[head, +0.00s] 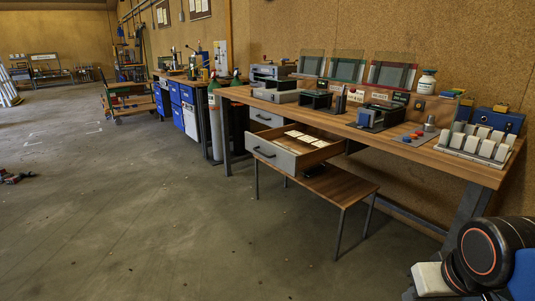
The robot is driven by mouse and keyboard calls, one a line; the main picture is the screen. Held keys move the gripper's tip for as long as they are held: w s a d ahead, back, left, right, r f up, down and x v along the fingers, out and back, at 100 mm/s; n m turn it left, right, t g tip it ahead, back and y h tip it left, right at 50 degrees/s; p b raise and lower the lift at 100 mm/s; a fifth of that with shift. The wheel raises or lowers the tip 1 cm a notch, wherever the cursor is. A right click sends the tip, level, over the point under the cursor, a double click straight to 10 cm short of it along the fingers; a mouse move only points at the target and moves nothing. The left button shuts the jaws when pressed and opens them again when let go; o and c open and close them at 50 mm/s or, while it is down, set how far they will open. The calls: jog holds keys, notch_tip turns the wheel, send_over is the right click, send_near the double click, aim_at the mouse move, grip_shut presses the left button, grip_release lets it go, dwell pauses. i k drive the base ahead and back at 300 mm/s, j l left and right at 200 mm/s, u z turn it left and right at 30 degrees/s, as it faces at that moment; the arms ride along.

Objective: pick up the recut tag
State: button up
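I cannot make out which item is the recut tag. Several pale flat cards lie in an open drawer (281,158) under the workbench; one of them (305,139) is near the drawer's middle. Any writing on them is too small to read. Small label cards also stand on the bench, including a white one (379,97). Part of my arm, black with an orange ring, shows at the lower right, well apart from the drawer. The fingers of my gripper do not show.
The long workbench (440,153) holds glass frames (345,66), grey machines and a rack of pale blocks (471,147). A low wooden stool or table (333,183) stands beneath the drawer. A gas cylinder (214,125) stands left of the bench. The floor (150,220) in front is clear.

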aim_at(293, 133)
jog(key=i+l+u, duration=0.15)
jog(key=i+u, duration=0.25)
jog(key=i+l+u, duration=0.4)
jog(key=i, duration=0.15)
jog(key=i+l+u, duration=0.4)
jog(key=i+j, duration=0.05)
